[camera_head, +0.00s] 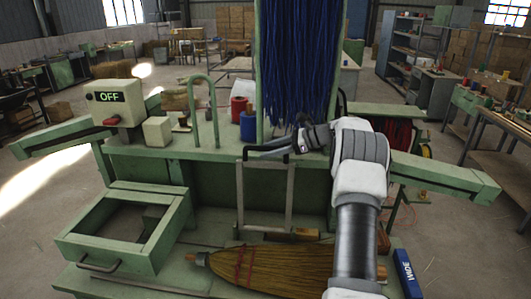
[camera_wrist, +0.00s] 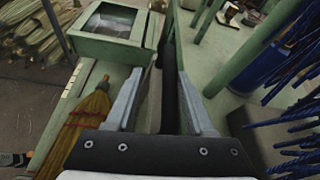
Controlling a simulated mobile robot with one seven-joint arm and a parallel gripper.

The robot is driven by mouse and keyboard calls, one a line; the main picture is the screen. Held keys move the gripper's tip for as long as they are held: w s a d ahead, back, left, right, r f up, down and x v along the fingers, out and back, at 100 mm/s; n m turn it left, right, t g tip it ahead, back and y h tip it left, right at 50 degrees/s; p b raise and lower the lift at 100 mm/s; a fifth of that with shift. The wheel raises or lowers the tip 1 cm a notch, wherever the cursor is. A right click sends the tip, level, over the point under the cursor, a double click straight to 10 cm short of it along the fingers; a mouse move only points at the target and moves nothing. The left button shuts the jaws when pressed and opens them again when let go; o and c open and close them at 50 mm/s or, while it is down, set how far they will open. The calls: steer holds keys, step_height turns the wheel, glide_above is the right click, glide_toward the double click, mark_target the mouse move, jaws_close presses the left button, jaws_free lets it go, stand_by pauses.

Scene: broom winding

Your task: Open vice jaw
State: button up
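A pale upright rectangular frame (camera_head: 239,205) stands against the front of the green bench (camera_head: 210,152). It may be the vice, but I cannot tell for sure which part is the jaw. My gripper (camera_head: 262,152) is at the top of this frame, at the bench's front edge. In the wrist view my gripper (camera_wrist: 165,75) has its two grey fingers apart. A dark narrow bar (camera_wrist: 172,45) shows between them. I cannot tell whether the fingers touch it. My arm hides part of the bench to the right.
A broom (camera_head: 285,268) lies on the lower shelf, and in the wrist view (camera_wrist: 88,125). A green open box (camera_head: 140,256) stands left. A control box (camera_head: 115,100) reads OFF. Blue bristles (camera_head: 298,55) hang behind my gripper. A green hoop (camera_head: 212,100) and spools (camera_head: 248,124) stand on the bench.

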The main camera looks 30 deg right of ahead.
steer(key=b+v, duration=0.1)
steer(key=v, duration=1.4)
steer(key=shift+s+d, duration=0.3)
steer(key=s+a+r+n+g+h+b, duration=0.15)
steer(key=a+n, duration=0.25)
steer(key=a, duration=0.7)
steer(key=s+a+r+n+g+h+b, duration=0.1)
steer(key=a+r+n+g+h, duration=0.2)
steer(key=a, duration=0.8)
steer(key=s+a+f+n+h+b, duration=0.15)
steer(key=s+a+n+h, duration=0.25)
steer(key=s+a+n, duration=0.45)
steer(key=s+a+f+n, duration=0.1)
steer(key=s+f+n, duration=0.1)
steer(key=s, duration=0.4)
steer(key=s+a+f+n+t+h+b, duration=0.1)
steer(key=s+a+f+n, duration=0.1)
steer(key=s, duration=0.5)
steer(key=s+a+f+n+t+h, duration=0.1)
steer(key=s+a+f+n, duration=0.1)
steer(key=s+f+n, duration=0.2)
steer(key=s+f, duration=0.1)
steer(key=s, duration=0.2)
steer(key=shift+a+b, duration=0.25)
steer(key=shift+b, duration=0.15)
steer(key=shift+s, duration=0.1)
